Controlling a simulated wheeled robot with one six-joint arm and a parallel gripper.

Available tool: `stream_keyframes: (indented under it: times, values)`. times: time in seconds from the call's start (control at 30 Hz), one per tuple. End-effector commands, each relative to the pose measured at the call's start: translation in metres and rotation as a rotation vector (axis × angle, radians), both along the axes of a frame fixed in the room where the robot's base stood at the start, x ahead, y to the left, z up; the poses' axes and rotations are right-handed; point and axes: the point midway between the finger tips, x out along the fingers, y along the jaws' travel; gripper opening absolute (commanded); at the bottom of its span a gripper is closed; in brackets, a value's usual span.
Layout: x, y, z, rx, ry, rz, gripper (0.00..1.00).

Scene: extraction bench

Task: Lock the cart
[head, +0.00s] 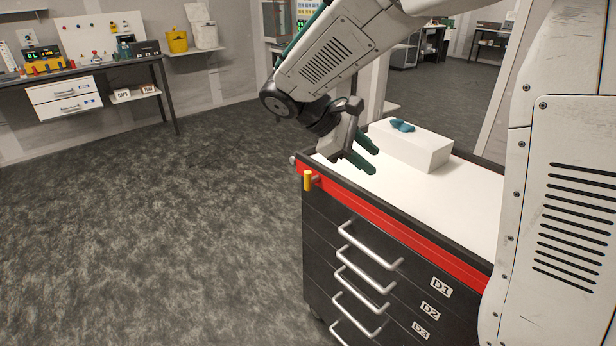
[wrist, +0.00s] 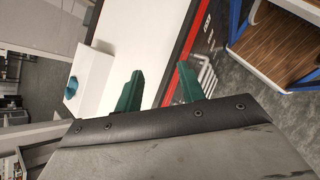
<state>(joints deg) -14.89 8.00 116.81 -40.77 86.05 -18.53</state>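The cart (head: 420,262) is black with a red band and a white top, and its labelled drawers D1, D2 and D3 look shut. A small yellow lever (head: 308,180) stands upright at the left end of the red band. My gripper (head: 363,153) has green fingers and is over the white top, to the right of the lever and apart from it. In the wrist view the two fingers of my gripper (wrist: 160,88) stand well apart with nothing between them. The red band (wrist: 184,55) shows there beside the right finger; I cannot make out the lever in that view.
A white box (head: 412,148) with a teal piece (head: 401,125) on it sits on the cart top behind my gripper. A bench (head: 100,65) with lab items stands at the back left. The grey floor left of the cart is clear. A wooden-topped surface (wrist: 285,40) shows in the wrist view.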

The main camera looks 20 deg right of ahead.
Motion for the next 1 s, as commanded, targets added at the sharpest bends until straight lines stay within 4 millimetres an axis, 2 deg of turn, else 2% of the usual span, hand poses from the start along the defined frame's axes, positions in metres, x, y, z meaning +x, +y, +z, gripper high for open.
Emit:
stream_keyframes:
  times: [0.03, 0.2, 0.4, 0.5, 0.63, 0.8, 0.9, 1.0]
  values:
    - [0.021, 0.007, -0.011, -0.051, 0.048, 0.051, 0.39]
    - [0.083, 0.032, -0.044, -0.230, 0.187, 0.218, 0.39]
    - [0.145, 0.074, -0.097, -0.443, 0.335, 0.402, 0.39]
    - [0.167, 0.095, -0.124, -0.537, 0.393, 0.479, 0.39]
    - [0.186, 0.117, -0.153, -0.632, 0.446, 0.551, 0.39]
    - [0.196, 0.131, -0.171, -0.694, 0.477, 0.596, 0.39]
    - [0.199, 0.127, -0.174, -0.704, 0.482, 0.601, 0.39]
    - [0.202, 0.113, -0.173, -0.703, 0.482, 0.599, 0.39]
